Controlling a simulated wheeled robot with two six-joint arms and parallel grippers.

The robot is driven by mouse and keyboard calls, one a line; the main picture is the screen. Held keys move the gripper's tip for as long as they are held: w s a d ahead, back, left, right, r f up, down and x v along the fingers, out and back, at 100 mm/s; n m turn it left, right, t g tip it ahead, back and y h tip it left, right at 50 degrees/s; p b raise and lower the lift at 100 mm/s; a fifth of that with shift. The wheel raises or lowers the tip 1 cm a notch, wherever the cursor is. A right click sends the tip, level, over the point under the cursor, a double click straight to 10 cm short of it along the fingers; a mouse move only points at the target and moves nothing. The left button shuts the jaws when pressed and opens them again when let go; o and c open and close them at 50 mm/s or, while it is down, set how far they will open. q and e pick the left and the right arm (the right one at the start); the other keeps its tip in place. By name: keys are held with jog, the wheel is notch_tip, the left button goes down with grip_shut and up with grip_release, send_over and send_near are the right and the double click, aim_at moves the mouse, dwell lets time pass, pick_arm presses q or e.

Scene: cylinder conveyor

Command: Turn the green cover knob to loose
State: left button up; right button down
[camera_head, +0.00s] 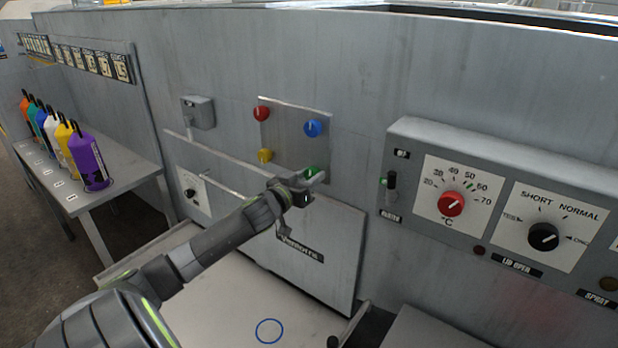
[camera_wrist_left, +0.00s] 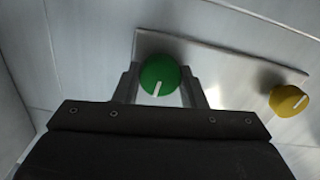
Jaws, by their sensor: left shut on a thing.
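The green cover knob (camera_head: 311,172) is at the lower right of a metal plate (camera_head: 288,134) on the machine's front wall. In the left wrist view the green knob (camera_wrist_left: 160,74) sits between the two fingers, its white mark pointing down and slightly left in that picture. My left gripper (camera_head: 308,182) reaches up to the plate and is shut on the green knob. It also shows in the left wrist view (camera_wrist_left: 163,90). In the head view the fingers partly hide the knob. My right gripper is not in view.
A red knob (camera_head: 261,114), a blue knob (camera_head: 312,128) and a yellow knob (camera_head: 265,156) share the plate. The yellow one is nearby in the wrist view (camera_wrist_left: 289,100). A control box (camera_head: 490,150) juts out to the right. Several bottles stand on a side table (camera_head: 120,180) at left.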

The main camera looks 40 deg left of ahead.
pick_arm(q)
jog(key=shift+f, duration=0.1)
dwell(0.3)
jog(key=o, duration=1)
jog(key=shift+s, duration=0.1)
jog(key=shift+s+f+b, duration=0.1)
jog(key=shift+s+b, duration=0.25)
jog(key=shift+s, duration=0.15)
jog(key=s+d, duration=0.2)
jog(key=s, duration=1.4)
jog(key=shift+s, duration=0.1)
